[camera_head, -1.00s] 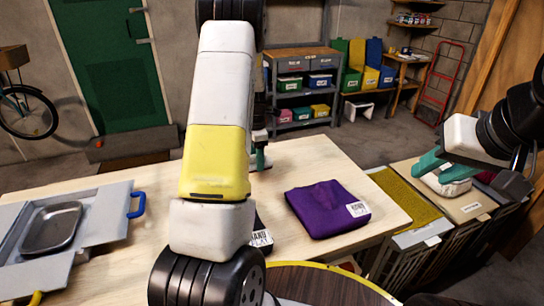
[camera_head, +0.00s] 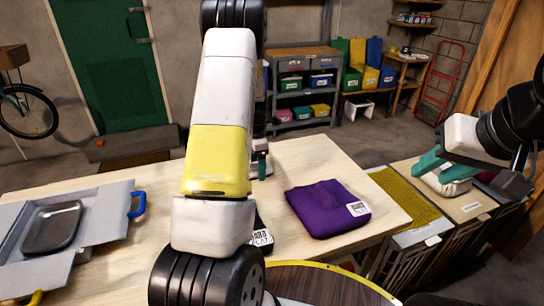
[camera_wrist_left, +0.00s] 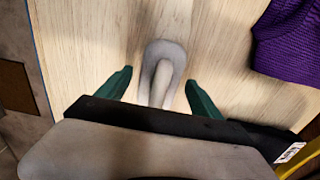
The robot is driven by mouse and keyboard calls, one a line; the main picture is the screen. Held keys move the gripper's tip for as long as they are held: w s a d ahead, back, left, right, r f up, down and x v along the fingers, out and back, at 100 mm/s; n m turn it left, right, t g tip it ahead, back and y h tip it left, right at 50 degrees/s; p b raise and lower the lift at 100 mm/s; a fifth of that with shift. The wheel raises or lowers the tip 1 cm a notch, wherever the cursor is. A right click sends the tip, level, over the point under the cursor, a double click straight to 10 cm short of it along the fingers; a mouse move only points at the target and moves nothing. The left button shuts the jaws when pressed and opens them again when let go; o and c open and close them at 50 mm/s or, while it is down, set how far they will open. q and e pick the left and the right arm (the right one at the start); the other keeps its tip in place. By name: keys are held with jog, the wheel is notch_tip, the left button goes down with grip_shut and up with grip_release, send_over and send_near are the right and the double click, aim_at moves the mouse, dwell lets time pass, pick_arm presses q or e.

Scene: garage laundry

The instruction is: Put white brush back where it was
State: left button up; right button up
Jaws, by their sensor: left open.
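A pale brush-like object (camera_wrist_left: 163,62) with a rounded grey end and a lighter handle lies on the wooden table, seen in the left wrist view. I take it for the white brush. My left gripper (camera_wrist_left: 160,92) is open, with one green finger on each side of it and visible gaps between. In the head view my own arm hides the brush and most of this gripper; only a green fingertip shows. My right gripper (camera_head: 447,168) is at the right, over the bins, fingers pointing down around or above a whitish thing (camera_head: 444,185); I cannot tell whether it grips it.
A folded purple cloth (camera_head: 328,208) with a label lies on the table (camera_head: 300,155), right of the left gripper. A dark labelled item (camera_head: 262,236) is partly hidden by my arm. A grey case (camera_head: 100,225) with a metal tray (camera_head: 53,228) sits at the left.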

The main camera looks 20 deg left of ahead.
pick_arm(q)
jog(key=s+d+r+m+t+h, duration=0.1)
jog(key=s+d+r+m, duration=0.15)
jog(key=r, duration=0.75)
jog(key=s+d+r+m+t, duration=0.1)
jog(key=s+r+m, duration=0.15)
jog(key=r, duration=0.75)
jog(key=s+d+r+m+t, duration=0.1)
jog(key=s+d+r+m, duration=0.1)
jog(key=s+m, duration=0.5)
jog(key=s+d+r+m+t, duration=0.1)
jog(key=s+d+r+m, duration=0.2)
jog(key=s+d+m, duration=0.2)
jog(key=s+d+r+m+t+h, duration=0.1)
jog(key=s+d+r+m+t, duration=0.1)
jog(key=s+m, duration=0.7)
jog(key=shift+s+d+r, duration=0.7)
jog(key=shift+s+d, duration=0.1)
jog(key=shift+d, duration=0.35)
